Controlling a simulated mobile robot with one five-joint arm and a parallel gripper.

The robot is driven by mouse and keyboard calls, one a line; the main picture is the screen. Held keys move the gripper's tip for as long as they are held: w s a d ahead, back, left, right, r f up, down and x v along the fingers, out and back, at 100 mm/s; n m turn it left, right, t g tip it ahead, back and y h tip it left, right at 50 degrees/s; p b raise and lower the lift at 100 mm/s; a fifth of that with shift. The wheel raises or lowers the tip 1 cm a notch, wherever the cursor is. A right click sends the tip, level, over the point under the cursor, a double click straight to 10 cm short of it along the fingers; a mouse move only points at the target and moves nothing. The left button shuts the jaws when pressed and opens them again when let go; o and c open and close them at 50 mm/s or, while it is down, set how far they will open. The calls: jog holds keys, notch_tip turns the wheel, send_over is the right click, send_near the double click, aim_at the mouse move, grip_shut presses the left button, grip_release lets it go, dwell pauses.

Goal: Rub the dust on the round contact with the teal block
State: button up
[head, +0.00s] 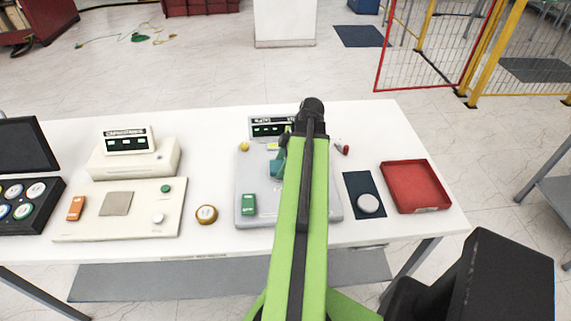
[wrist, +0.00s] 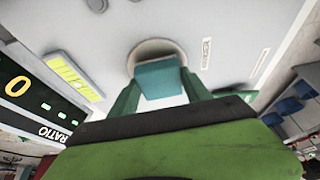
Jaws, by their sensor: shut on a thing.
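The teal block (wrist: 160,79) sits between the two green fingers of my gripper (wrist: 160,90) in the wrist view. My gripper is shut on it. Just beyond the block, the rim of the round contact (wrist: 150,47) shows as a beige ring on the pale panel. The block covers much of the contact; I cannot tell whether they touch. No dust can be made out. In the head view the teal block (head: 276,168) shows left of my green arm, over the grey unit (head: 246,218). The arm hides part of that unit.
A display box (head: 268,126) stands at the unit's back. A green switch block (head: 249,204) is at its front left. Right of it are a dark mat (head: 355,184) with a white puck (head: 368,203) and a red tray (head: 417,206).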

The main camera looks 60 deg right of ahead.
jog(key=shift+w+a, duration=0.8)
jog(key=shift+w, duration=0.2)
jog(key=shift+r, duration=0.1)
notch_tip(320, 180, up, 6)
jog(key=p, duration=0.6)
notch_tip(320, 180, up, 3)
jog(key=p, duration=0.3)
jog(key=shift+r, duration=0.1)
